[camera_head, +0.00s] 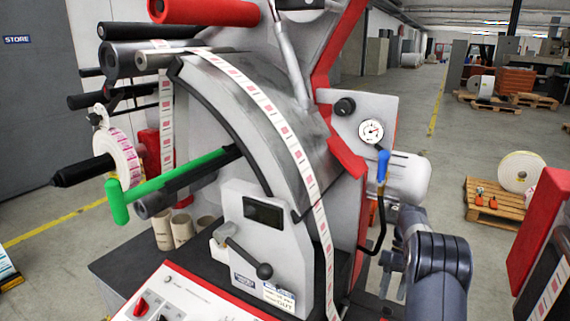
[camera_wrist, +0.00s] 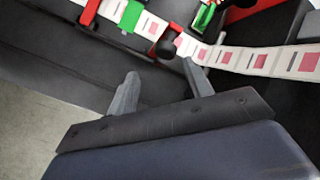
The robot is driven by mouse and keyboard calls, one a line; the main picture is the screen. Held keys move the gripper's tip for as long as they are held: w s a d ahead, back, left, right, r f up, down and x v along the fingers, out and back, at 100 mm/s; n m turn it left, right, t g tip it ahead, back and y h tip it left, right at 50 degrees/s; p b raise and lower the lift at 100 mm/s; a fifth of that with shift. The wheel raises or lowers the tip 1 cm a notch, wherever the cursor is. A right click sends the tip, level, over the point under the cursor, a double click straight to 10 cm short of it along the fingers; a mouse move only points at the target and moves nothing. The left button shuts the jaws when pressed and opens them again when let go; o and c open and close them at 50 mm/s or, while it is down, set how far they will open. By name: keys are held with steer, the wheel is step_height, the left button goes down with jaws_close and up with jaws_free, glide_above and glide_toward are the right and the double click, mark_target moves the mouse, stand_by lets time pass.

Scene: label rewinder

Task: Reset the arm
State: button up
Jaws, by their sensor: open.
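My gripper (camera_wrist: 160,69) shows in the wrist view with its two grey fingers apart and nothing between them. The fingertips point toward a strip of printed labels (camera_wrist: 231,58), a dark knob (camera_wrist: 166,48) and a green part (camera_wrist: 131,16). I cannot tell the exact distance to them. In the head view my arm (camera_head: 437,258) is at the lower right, beside the label rewinder (camera_head: 262,100).
The rewinder carries a label web (camera_head: 270,112), a green-handled bar (camera_head: 165,185), a blue-tipped lever (camera_head: 382,195) and a label roll (camera_head: 122,158). A red and white control panel (camera_head: 190,300) is in front. Open floor and pallets (camera_head: 492,203) lie to the right.

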steer(key=x, duration=0.4)
steer(key=shift+s+a+f+p, duration=0.1)
steer(key=shift+s+a+p, duration=0.15)
steer(key=shift+s+p, duration=0.05)
